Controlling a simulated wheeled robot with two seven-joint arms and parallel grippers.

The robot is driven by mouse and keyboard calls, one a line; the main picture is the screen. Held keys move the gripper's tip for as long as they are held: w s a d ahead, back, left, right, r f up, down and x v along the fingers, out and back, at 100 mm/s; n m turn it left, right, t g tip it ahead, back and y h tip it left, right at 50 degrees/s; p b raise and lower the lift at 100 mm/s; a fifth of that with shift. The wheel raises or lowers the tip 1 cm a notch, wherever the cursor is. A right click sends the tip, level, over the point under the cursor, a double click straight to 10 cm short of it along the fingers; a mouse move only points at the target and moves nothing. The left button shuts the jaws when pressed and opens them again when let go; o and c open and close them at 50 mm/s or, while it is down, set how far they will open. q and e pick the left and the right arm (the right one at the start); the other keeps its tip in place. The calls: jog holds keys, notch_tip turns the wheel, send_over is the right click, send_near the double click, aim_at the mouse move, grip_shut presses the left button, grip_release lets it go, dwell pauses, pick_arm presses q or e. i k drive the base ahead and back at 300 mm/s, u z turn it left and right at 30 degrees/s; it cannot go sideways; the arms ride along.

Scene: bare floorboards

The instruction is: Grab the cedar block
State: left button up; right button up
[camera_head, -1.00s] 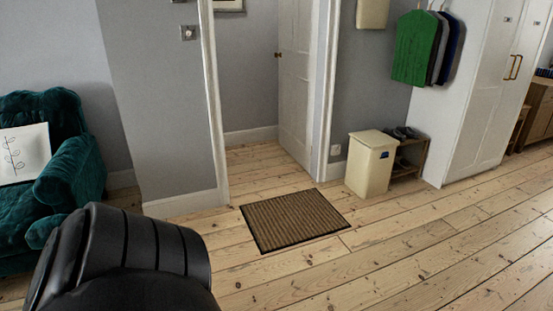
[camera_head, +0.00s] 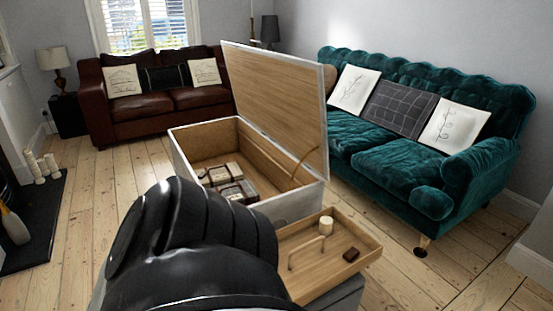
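A small reddish-brown block (camera_head: 350,254) lies on the wooden tray (camera_head: 365,262), near its right end. It is the only loose block I make out; its wood is too small to judge. A cream candle (camera_head: 326,226) stands behind it on the tray, and a curved handle (camera_head: 305,253) rises to its left. A large chest (camera_head: 190,134) stands open behind the tray, with its wooden lid (camera_head: 275,95) raised. Several strapped bundles (camera_head: 228,180) lie inside it. My black arm covers the lower middle and hides part of the chest and tray. Neither gripper is in view.
A green velvet sofa (camera_head: 400,160) stands at the right and a brown leather sofa (camera_head: 145,108) at the back left. Candles (camera_head: 40,168) and a bottle (camera_head: 14,226) stand on a dark hearth at left. Floorboards (camera_head: 85,215) are clear left of the chest.

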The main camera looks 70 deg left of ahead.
aim_at(350, 255)
jog(key=u, duration=1.1)
jog(key=i, duration=1.7)
jog(key=u, duration=2.1)
